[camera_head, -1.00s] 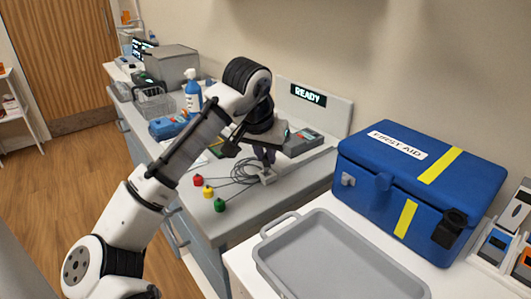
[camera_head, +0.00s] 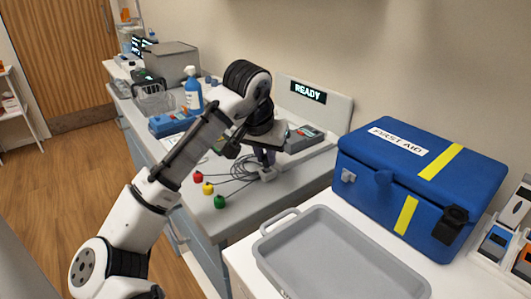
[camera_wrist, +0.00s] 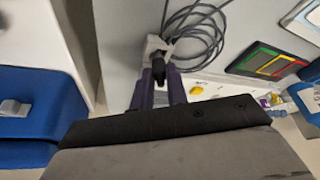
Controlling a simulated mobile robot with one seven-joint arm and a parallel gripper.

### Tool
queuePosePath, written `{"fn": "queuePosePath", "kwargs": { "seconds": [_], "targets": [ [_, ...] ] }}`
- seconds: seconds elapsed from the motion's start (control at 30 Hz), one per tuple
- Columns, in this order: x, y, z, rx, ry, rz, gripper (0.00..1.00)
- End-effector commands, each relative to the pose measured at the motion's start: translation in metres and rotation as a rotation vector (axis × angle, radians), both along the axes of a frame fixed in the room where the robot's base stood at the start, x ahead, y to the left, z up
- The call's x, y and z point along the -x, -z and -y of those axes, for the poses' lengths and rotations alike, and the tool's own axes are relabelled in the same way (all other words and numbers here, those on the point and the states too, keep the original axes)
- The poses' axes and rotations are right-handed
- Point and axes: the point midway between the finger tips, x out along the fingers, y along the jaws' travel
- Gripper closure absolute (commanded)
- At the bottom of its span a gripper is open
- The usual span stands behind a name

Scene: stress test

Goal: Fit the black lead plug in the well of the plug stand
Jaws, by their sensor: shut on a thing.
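My gripper (camera_wrist: 159,80) has purple fingers and is shut on the black lead plug (camera_wrist: 158,66). In the wrist view the plug's far end meets the pale grey plug stand (camera_wrist: 155,43) or overlaps it in the picture. I cannot tell whether it sits in the well, which is hidden. In the head view my gripper (camera_head: 264,157) is just above the small plug stand (camera_head: 267,174) on the counter. The black plug is hard to make out there. Grey lead cable is coiled beside the stand.
Red (camera_head: 198,177), yellow (camera_head: 208,189) and green (camera_head: 219,202) lead ends lie on the counter's near-left part. A grey tray (camera_head: 340,255) and a blue first aid box (camera_head: 420,180) stand to the right. A READY display panel (camera_head: 308,94) is behind.

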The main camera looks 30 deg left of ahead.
Motion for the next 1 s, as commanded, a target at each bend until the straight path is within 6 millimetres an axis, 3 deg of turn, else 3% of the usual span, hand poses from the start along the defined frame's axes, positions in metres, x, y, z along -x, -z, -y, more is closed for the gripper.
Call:
{"fn": "queuePosePath", "kwargs": {
  "seconds": [1.0],
  "targets": [
    [-0.0001,0.0069,0.0002,0.001,0.0,0.001,1.0]
  ]
}}
